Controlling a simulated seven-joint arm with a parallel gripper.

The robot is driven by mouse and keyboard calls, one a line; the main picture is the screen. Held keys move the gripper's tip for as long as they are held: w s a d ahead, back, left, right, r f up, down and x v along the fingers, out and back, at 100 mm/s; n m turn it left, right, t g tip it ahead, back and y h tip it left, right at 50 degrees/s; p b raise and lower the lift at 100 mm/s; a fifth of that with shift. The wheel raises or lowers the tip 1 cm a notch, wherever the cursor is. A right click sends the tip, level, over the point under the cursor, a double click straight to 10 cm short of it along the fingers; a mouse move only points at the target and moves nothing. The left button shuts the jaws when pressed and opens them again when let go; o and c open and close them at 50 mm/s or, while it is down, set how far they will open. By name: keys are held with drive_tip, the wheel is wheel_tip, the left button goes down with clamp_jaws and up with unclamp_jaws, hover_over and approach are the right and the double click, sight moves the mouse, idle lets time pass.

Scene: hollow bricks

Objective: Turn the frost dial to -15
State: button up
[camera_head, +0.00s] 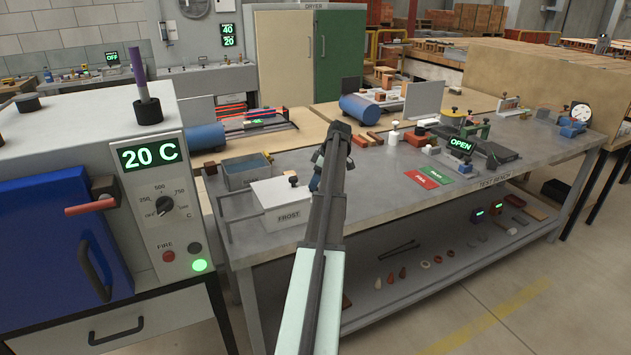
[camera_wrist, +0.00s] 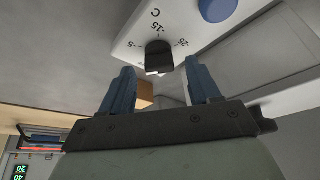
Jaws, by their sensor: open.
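The frost dial is a dark knob (camera_wrist: 159,56) on a pale panel (camera_wrist: 120,45) in the wrist view. Marks -5, -15, -25 and C are printed around it. I cannot make out clearly which mark it points to. My gripper (camera_wrist: 160,70) is open, its two blue fingers apart. The knob appears between and just beyond the fingertips, with no visible contact.
A blue round button (camera_wrist: 217,8) is on the same panel. In the head view an oven (camera_head: 100,135) reading 20 C, with its own dial (camera_head: 164,205), stands left. A grey open bin (camera_head: 246,172) stands behind the FROST box on the bench (camera_head: 390,205).

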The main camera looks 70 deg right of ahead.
drive_tip(key=shift+w+f, duration=0.2)
drive_tip(key=shift+f, duration=0.2)
drive_tip(key=c, duration=1)
drive_tip(key=shift+c, duration=0.2)
drive_tip(key=shift+a, duration=0.1)
